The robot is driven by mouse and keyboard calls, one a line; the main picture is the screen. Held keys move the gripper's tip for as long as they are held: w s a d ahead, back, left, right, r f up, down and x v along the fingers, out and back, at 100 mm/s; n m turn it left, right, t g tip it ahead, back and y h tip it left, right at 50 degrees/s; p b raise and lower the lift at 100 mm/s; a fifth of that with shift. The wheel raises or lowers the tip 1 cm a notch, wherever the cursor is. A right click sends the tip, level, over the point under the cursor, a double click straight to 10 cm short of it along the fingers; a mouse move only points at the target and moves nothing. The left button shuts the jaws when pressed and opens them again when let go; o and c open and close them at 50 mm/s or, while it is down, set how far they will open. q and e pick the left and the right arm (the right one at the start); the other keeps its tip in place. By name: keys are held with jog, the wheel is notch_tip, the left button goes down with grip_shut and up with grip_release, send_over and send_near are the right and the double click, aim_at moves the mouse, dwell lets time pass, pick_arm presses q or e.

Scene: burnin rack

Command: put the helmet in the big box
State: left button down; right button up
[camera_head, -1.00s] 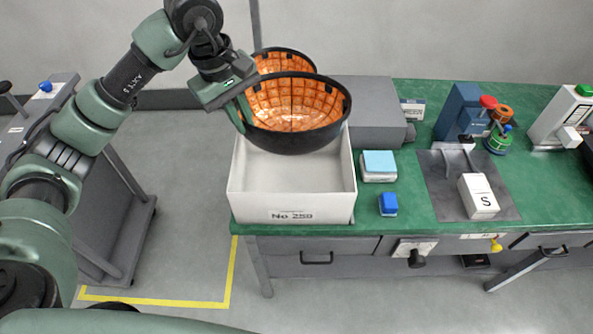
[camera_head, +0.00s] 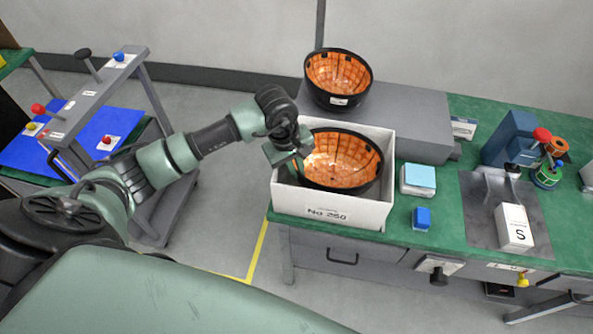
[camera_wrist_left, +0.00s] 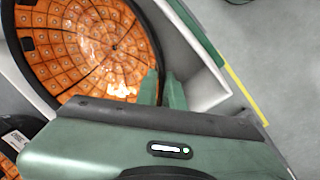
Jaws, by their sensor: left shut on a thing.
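The helmet (camera_head: 345,160) is an upturned black shell with an orange grid-lined inside. It sits within the walls of the big white box (camera_head: 330,208), marked with a "No" label. My left gripper (camera_head: 298,167) is at the box's left side, shut on the helmet's rim. In the left wrist view the helmet (camera_wrist_left: 85,45) fills the upper left, with the green fingers (camera_wrist_left: 160,88) at its rim and the box wall (camera_wrist_left: 205,85) beside it. Whether the helmet touches the box floor is hidden. My right gripper is out of view.
A second similar helmet (camera_head: 338,80) stands on the grey cabinet (camera_head: 415,115) behind the box. On the green bench (camera_head: 440,205) are a light-blue-topped block (camera_head: 418,178), a blue block (camera_head: 421,217) and a white "S" box (camera_head: 514,227). A grey rack with levers (camera_head: 95,100) stands at left.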

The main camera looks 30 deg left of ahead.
pick_arm(q)
notch_tip(320, 180, down, 2)
jog(key=shift+w, duration=0.1)
jog(key=shift+f, duration=0.3)
jog(key=c, duration=1.5)
grip_release()
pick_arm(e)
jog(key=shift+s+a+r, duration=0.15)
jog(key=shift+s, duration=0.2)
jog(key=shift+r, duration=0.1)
